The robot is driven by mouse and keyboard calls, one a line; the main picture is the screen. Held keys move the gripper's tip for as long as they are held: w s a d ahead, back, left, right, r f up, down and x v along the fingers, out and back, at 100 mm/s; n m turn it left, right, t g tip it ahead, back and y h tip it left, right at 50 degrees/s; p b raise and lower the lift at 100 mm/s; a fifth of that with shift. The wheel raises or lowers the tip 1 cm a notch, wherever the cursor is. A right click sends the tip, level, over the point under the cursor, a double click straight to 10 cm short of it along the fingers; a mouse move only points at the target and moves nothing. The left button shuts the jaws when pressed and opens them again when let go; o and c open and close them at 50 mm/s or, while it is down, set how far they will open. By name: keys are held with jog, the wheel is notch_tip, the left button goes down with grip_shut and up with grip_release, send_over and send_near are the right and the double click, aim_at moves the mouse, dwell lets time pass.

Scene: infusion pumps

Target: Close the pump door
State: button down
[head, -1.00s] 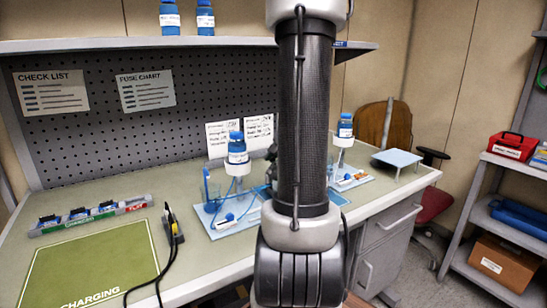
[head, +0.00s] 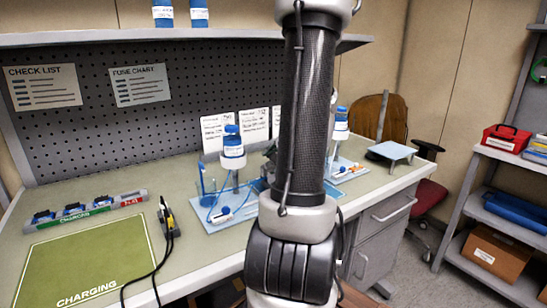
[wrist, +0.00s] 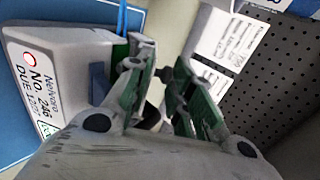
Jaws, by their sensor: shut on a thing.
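In the wrist view, a white infusion pump (wrist: 62,75) with a "Nelvaro No. 246" label stands on a blue surface (wrist: 22,118) at the left. My gripper (wrist: 160,75) is beside the pump, its two green-padded fingers closed in on a thin part that they largely hide. This part appears to be the pump door, but its edges and its angle to the pump are not clear. In the head view my arm hides the gripper and most of the pump.
Blue trays (head: 216,226) with bottles on stands, such as the blue-labelled bottle (head: 232,150), sit on the bench beside my arm. A green charging mat (head: 85,265), a battery rack (head: 85,212) and a cabled device (head: 168,220) lie to the left. A perforated board (head: 150,130) stands behind.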

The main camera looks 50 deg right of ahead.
jog(key=c, duration=1.3)
grip_release()
jog(key=shift+c, duration=0.2)
jog(key=shift+w, duration=0.1)
